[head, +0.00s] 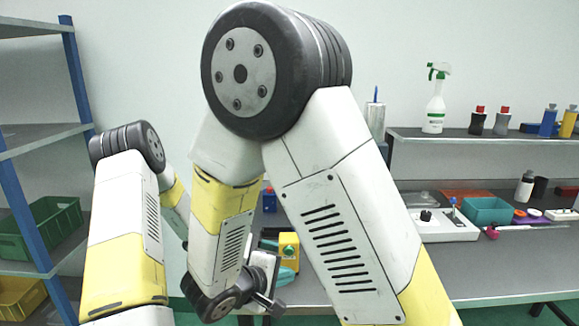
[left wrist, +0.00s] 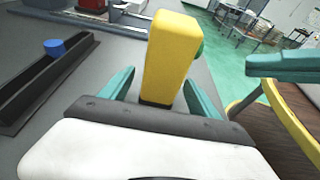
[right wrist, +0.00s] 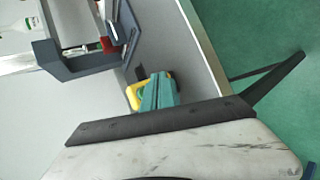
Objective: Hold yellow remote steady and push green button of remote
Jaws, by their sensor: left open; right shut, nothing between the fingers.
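The yellow remote (left wrist: 170,50) stands upright on the grey table in the left wrist view. Its green button (left wrist: 200,48) shows at its right side. My left gripper (left wrist: 158,80) is open, with one teal finger on each side of the remote and gaps visible between. My right gripper (right wrist: 158,90) is shut and empty. In the right wrist view its teal fingers cover part of the remote (right wrist: 132,96). Its teal fingers also show right of the button in the left wrist view, apart from it. In the head view my arms hide much around the remote (head: 289,245).
A black tray (left wrist: 45,80) with a blue piece lies left of the remote in the left wrist view. In the head view, a teal bin (head: 487,211) and a white device (head: 440,226) stand on the table at right. A shelf with a spray bottle (head: 435,105) is behind.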

